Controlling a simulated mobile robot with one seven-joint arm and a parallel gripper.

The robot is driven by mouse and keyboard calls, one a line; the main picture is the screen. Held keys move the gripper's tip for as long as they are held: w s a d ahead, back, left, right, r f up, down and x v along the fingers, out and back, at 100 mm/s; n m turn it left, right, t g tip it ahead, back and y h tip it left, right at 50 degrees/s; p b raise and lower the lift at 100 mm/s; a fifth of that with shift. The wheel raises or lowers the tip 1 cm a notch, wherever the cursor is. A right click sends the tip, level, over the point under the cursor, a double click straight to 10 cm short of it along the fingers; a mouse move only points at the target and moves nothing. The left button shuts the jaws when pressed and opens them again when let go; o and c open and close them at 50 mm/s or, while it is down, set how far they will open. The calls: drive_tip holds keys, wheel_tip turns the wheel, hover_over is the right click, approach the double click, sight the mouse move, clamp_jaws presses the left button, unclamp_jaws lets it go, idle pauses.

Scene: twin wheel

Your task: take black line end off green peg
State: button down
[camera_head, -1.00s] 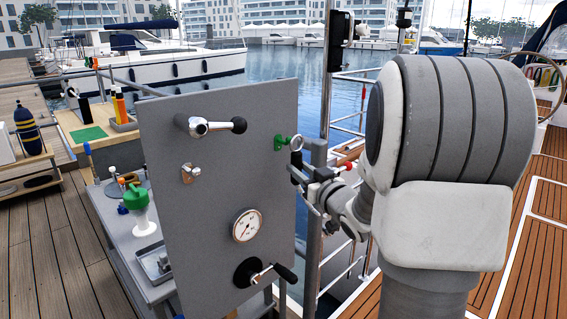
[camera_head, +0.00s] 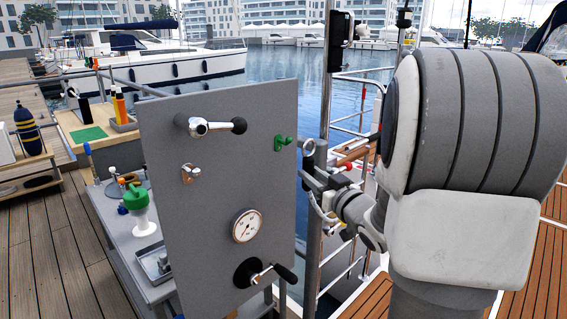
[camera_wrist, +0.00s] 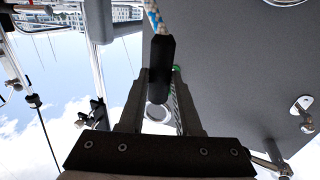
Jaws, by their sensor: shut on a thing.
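The green peg (camera_head: 284,143) sticks out near the upper right edge of the grey panel (camera_head: 215,215) in the head view, with nothing on it. The black line end (camera_head: 309,161), a black sleeve with a metal ring (camera_head: 309,146), is to the right of the peg and apart from it. My gripper (camera_head: 305,178) is shut on the black line end just right of the panel edge. In the wrist view the black sleeve (camera_wrist: 161,62) lies between my fingers, with a blue-and-white rope above it. A bit of green shows behind one finger.
The panel also carries a black-knobbed lever (camera_head: 212,126), a small metal fitting (camera_head: 190,173), a gauge (camera_head: 246,226) and a black crank (camera_head: 265,272). A metal post (camera_head: 313,240) stands close behind my gripper. Railings and water lie beyond.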

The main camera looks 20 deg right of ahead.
drive_tip(key=shift+s+d, duration=0.35)
drive_tip(key=shift+s, duration=0.55)
drive_tip(key=shift+s+d, duration=0.3)
drive_tip(key=shift+s, duration=0.55)
